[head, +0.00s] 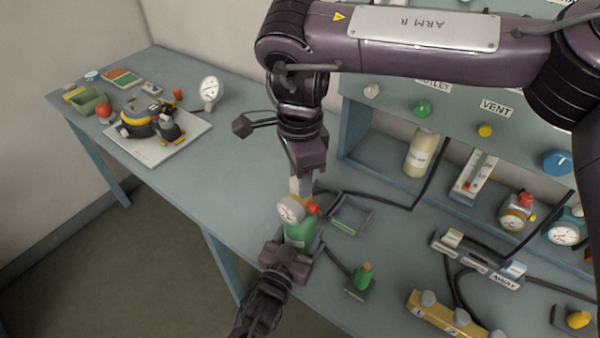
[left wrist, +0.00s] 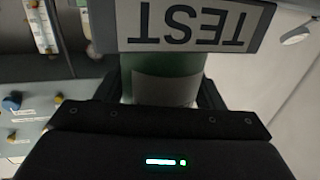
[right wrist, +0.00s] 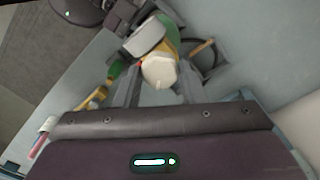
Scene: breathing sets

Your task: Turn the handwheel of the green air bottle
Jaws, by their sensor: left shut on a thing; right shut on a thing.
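My left gripper (head: 291,255) is shut around the bottle's body, which also shows in the left wrist view (left wrist: 160,72) with a pale label. My right gripper (head: 301,187) comes down from above and is shut on the handwheel at the bottle's top. In the right wrist view the pale round handwheel (right wrist: 158,72) shows between the fingers. The head view hides most of it.
A plate lettered TEST (left wrist: 195,25) is close in the left wrist view. An open tray (head: 351,216) and a small green-topped piece (head: 363,276) are right of the bottle. A panel with knobs (head: 490,110) and black hoses fill the right. A breathing set (head: 150,120) lies far left.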

